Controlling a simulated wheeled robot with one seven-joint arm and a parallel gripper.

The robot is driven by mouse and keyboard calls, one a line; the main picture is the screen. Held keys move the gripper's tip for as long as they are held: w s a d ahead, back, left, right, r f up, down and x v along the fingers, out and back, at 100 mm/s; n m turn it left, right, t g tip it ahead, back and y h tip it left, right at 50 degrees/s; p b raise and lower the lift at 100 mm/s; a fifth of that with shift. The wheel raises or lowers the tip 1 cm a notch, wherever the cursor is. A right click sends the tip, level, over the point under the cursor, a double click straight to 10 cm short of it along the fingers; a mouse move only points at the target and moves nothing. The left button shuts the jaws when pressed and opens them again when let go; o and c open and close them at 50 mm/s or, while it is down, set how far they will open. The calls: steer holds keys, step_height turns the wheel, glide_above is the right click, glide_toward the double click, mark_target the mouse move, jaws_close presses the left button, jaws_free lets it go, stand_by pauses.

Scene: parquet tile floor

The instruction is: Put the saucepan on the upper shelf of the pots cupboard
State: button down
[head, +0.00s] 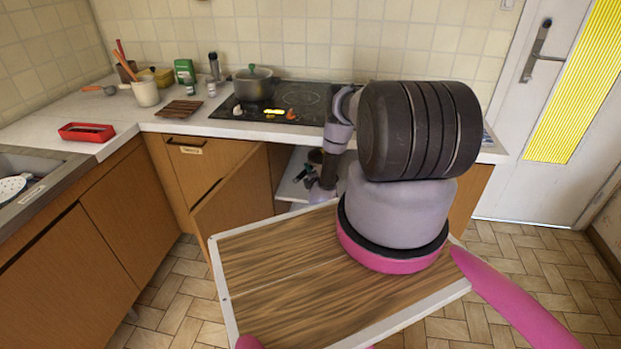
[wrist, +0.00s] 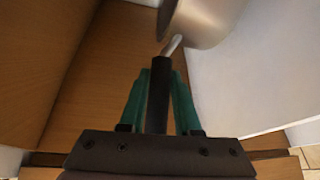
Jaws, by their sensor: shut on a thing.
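In the wrist view the saucepan (wrist: 207,18) is a shiny metal pan at the top edge, with a black handle (wrist: 158,100). My gripper (wrist: 160,82) has green fingers on both sides of the handle, shut on it. Most of the pan is out of frame. The pots cupboard (head: 283,160) is under the hob, its wooden door (head: 237,192) open. My arm reaches into it, and in the head view the gripper and pan are mostly hidden. A white shelf (head: 291,188) shows inside. A pale flat surface (wrist: 265,85) lies beside the pan; I cannot tell whether they touch.
A lidded pot (head: 253,84) stands on the black hob (head: 300,100). The counter (head: 60,112) holds a red dish (head: 86,131), a utensil crock (head: 146,92) and jars. A sink (head: 20,165) is at left. The parquet floor (head: 175,300) is clear at left.

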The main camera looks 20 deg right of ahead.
steer(key=shift+f, duration=2.35)
steer(key=c, duration=0.6)
jaws_free()
steer(key=shift+f, duration=0.1)
steer(key=v, duration=1.2)
